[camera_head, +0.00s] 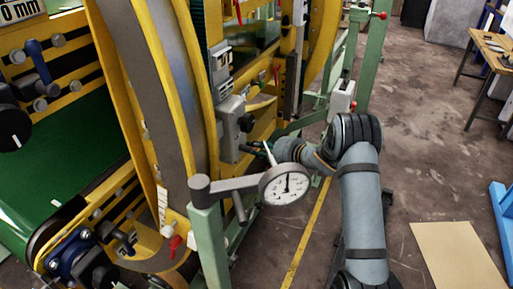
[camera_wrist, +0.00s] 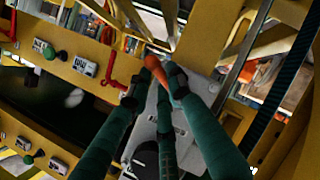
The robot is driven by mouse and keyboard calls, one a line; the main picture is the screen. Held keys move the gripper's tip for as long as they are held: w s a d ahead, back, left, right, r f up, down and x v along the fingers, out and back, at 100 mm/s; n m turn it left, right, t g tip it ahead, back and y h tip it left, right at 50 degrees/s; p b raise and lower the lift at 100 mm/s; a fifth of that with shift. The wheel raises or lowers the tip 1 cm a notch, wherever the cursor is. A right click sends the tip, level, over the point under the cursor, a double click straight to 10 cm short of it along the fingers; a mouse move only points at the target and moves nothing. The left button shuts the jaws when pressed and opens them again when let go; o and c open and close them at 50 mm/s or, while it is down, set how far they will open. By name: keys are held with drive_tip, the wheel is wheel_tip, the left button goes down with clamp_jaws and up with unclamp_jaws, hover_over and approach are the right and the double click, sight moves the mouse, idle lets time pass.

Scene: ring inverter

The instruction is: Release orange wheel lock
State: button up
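The orange wheel lock (camera_wrist: 154,69) shows in the wrist view as a short orange handle in front of a pale grey housing. My gripper (camera_wrist: 156,77) has dark green fingers with black joints. Their tips close in on both sides of the orange handle and appear to touch it, and they hide part of it. In the head view my gripper (camera_head: 264,153) is beside the large yellow ring frame, close to a grey box (camera_head: 231,124) with a black knob. The orange lock cannot be made out in the head view.
A dial gauge (camera_head: 286,185) on a green post (camera_head: 208,240) stands in front of my gripper. The yellow ring (camera_head: 180,90) rises on the left. Red handles (camera_wrist: 116,77) and yellow beams surround the fingers in the wrist view.

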clamp_jaws()
drive_tip(key=shift+f+b, duration=0.1)
drive_tip(key=shift+b, duration=0.2)
drive_tip(key=n+t+b, duration=0.1)
drive_tip(key=b, duration=0.4)
drive_tip(key=shift+r, duration=0.4)
drive_tip(key=shift+o, duration=1.6)
unclamp_jaws()
